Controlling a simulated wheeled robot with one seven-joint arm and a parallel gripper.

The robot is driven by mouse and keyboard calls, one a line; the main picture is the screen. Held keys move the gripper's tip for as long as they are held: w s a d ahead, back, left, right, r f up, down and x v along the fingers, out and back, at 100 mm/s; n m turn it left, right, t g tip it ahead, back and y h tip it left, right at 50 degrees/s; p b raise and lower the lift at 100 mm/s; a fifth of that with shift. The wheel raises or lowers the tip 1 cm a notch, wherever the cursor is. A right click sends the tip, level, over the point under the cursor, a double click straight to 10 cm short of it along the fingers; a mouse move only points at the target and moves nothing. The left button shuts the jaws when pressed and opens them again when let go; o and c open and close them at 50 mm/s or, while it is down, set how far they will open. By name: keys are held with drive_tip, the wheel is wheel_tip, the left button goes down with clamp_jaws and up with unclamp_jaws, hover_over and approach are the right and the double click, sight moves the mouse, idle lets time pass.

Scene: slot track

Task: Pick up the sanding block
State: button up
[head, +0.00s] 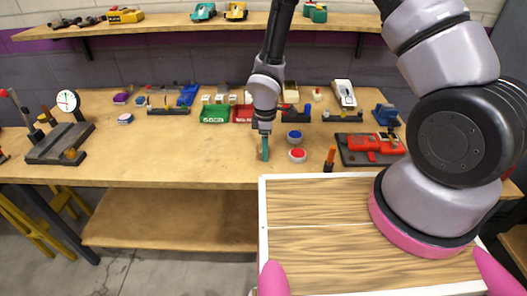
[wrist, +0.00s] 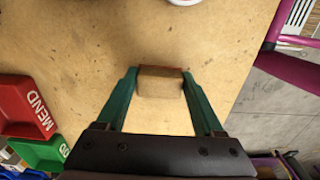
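The sanding block (wrist: 160,84) is a small tan block with a thin red strip along its far edge. In the wrist view it sits between the tips of the two green fingers of my gripper (wrist: 160,78), one finger on each side. The fingers are very close to its sides; I cannot tell whether they press on it. In the head view my gripper (head: 265,148) points straight down at the workbench, its tips near the top. The block is not clearly visible there, and whether it rests on the bench is unclear.
On the workbench (head: 190,160), red (wrist: 30,105) and green (wrist: 45,152) labelled bins lie left in the wrist view. Round red-topped (head: 297,155) and blue-topped (head: 294,137) tins and an orange-handled tool (head: 329,158) stand right of my gripper in the head view. Bench left of it is clear.

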drive_tip(key=c, duration=0.6)
wheel_tip(320, 180, up, 10)
drive_tip(key=shift+r, duration=0.1)
drive_tip(key=shift+c, duration=0.2)
